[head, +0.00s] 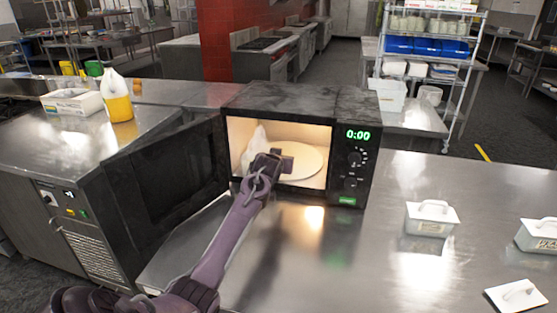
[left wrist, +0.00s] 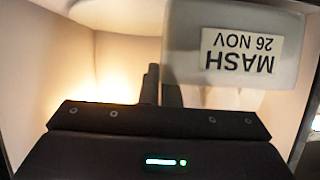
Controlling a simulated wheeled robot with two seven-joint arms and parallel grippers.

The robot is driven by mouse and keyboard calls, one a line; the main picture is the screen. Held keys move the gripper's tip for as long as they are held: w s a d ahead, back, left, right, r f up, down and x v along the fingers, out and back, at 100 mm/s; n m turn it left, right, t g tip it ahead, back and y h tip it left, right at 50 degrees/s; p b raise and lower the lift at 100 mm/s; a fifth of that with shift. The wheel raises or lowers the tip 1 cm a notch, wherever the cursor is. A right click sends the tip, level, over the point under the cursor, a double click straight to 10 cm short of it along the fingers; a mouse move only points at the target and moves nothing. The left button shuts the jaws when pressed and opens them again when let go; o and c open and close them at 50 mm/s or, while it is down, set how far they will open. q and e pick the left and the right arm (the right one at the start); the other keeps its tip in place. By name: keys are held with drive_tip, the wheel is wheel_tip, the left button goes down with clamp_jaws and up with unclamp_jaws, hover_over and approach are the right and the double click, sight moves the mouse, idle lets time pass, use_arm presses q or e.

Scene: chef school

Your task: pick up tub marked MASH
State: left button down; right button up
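The tub marked MASH (left wrist: 285,68) fills the upper right of the left wrist view. It is pale, and its label, "MASH 26 NOV", reads upside down. In the head view a whitish shape that looks like this tub (head: 251,146) stands tilted at the left inside the microwave. My left gripper (head: 275,160) reaches in through the open door. In the left wrist view its fingers (left wrist: 163,86) are close together at the tub's near edge and look shut on it, though the contact itself is hidden. My right gripper is not in view.
The microwave (head: 300,104) shows 0:00; its door (head: 165,170) stands open to the left. Its turntable (head: 305,163) looks bare. Lidded white tubs (head: 430,222) (head: 538,236) and a loose lid (head: 516,296) are on the counter (head: 400,275) at right. The counter before the microwave is clear.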

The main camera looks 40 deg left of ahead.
use_arm(q)
drive_tip(key=c, duration=1.6)
unclamp_jaws()
drive_tip(key=shift+b+v, duration=0.6)
drive_tip(key=shift+v, duration=3.3)
